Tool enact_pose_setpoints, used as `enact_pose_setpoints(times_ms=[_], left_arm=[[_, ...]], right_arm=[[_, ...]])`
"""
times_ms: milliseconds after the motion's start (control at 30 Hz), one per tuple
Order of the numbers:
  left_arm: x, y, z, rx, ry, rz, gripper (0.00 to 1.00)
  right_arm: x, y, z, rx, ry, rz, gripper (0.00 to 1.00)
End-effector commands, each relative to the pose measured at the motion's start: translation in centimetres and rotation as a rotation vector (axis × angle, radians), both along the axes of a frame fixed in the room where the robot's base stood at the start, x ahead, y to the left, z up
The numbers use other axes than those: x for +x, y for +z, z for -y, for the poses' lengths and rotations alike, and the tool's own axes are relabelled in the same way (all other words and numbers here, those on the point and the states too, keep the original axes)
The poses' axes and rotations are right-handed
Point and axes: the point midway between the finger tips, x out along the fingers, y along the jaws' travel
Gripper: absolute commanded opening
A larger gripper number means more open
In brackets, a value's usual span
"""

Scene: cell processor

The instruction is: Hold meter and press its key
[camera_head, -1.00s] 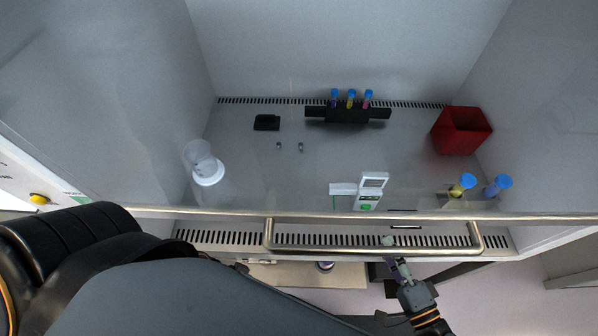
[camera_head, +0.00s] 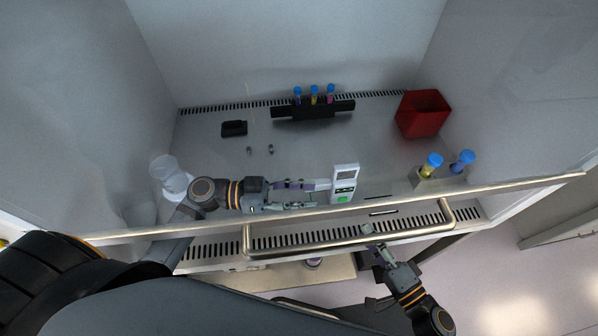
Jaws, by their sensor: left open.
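The meter (camera_head: 345,184) is a white handheld device with a grey screen and a green key area, inside the cabinet near its front edge. My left gripper (camera_head: 318,194) reaches in from the left. Its fingers are open and point right, with their tips close to the meter's left side. I cannot tell whether they touch it. My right gripper (camera_head: 373,242) is outside the cabinet, at the metal handle bar below the meter. Its finger opening is too small to make out.
A metal handle (camera_head: 350,232) and sash edge run across the front. A black rack (camera_head: 312,110) with blue-capped tubes stands at the back, and a red bin (camera_head: 423,113) at the right. Capped tubes in a holder (camera_head: 432,178) stand right of the meter. A clear container (camera_head: 170,176) is at the left.

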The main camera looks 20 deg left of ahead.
Motion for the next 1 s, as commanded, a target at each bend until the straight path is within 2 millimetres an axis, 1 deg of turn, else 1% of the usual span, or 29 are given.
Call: enact_pose_setpoints(times_ms=[33,100,133,233,333,433,567,800,900,1000], left_arm=[[1.6,0.3,-0.7,0.007,0.037,0.065,0.43],[3.3,0.7,-1.4,0.015,0.082,0.142,0.43],[3.8,0.8,-1.7,0.019,0.096,0.164,0.43],[4.7,1.0,-2.1,0.027,0.121,0.207,0.43],[4.9,1.1,-2.2,0.028,0.126,0.216,0.43],[5.0,1.1,-1.8,0.025,0.127,0.216,0.43],[5.7,1.2,-0.2,0.021,0.128,0.216,0.43],[7.5,1.2,4.2,0.021,0.127,0.214,0.43],[8.1,1.2,5.7,0.021,0.125,0.212,0.43],[8.5,1.1,6.8,0.025,0.125,0.21,0.43]], right_arm=[[0.0,0.0,0.0,0.0,0.0,0.0,0.38],[0.0,0.0,0.0,0.0,0.0,0.0,0.38],[0.0,0.0,0.0,0.0,0.0,0.0,0.38],[0.0,0.0,0.0,0.0,0.0,0.0,0.38],[0.0,0.0,0.0,0.0,0.0,0.0,0.38],[0.0,0.0,0.0,0.0,0.0,0.0,0.38],[0.0,0.0,0.0,0.0,0.0,0.0,0.38],[0.0,0.0,0.0,0.0,0.0,0.0,0.38],[0.0,0.0,0.0,0.0,0.0,0.0,0.38],[0.0,0.0,0.0,0.0,0.0,0.0,0.38]])
